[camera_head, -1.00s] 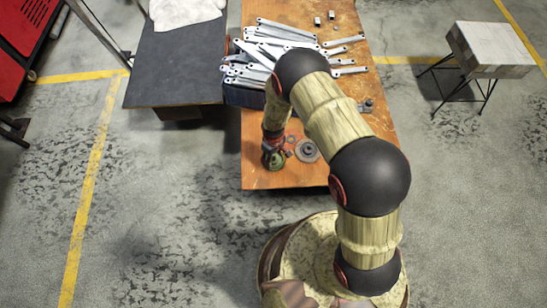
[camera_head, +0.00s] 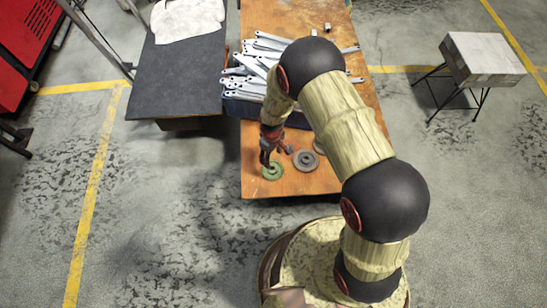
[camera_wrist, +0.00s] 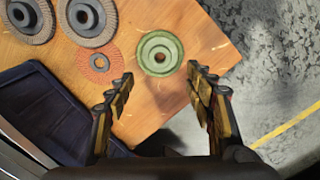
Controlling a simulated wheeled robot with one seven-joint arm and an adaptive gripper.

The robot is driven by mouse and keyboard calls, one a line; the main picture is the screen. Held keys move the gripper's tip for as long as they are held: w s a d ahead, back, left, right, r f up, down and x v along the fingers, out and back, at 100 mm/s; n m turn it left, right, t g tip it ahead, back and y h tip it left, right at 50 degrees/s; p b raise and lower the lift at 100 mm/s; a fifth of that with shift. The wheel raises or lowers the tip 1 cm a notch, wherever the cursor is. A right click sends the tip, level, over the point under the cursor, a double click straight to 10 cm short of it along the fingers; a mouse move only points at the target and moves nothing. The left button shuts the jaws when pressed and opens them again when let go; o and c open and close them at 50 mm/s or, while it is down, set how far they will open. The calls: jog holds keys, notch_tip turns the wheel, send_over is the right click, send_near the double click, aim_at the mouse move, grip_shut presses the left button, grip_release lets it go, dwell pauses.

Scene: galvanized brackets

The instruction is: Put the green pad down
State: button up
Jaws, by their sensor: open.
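The green pad (camera_head: 272,171) is a round disc with a hole in its middle. It lies flat on the orange-brown table (camera_head: 290,186) near its front edge. In the wrist view the green pad (camera_wrist: 159,53) lies beyond my open fingertips, apart from both. My gripper (camera_head: 270,150) is open and empty, just behind the pad in the head view. In the wrist view the gap between its fingers (camera_wrist: 162,85) holds nothing.
Grey discs (camera_wrist: 88,18) and a small orange-red disc (camera_wrist: 99,63) lie beside the pad. A dark blue bin (camera_wrist: 45,115) stands close by, with metal brackets (camera_head: 262,68) heaped at the back. A dark table (camera_head: 180,85) adjoins at left.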

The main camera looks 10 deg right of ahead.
jog(key=d+r+m+t, duration=0.15)
jog(key=d+r, duration=0.25)
jog(key=r, duration=1.3)
jog(key=d+r+m+t, duration=0.1)
jog(key=d+r+m, duration=0.2)
jog(key=r, duration=1.4)
jog(key=s+d+r+m+t, duration=0.1)
jog(key=s+d+r+m, duration=0.1)
jog(key=s+r, duration=0.6)
jog(key=s+d+r+m+t, duration=0.2)
jog(key=s+d+r, duration=0.3)
jog(key=s+r, duration=0.4)
jog(key=s, duration=0.3)
jog(key=shift+o, duration=0.5)
jog(key=shift+d, duration=0.1)
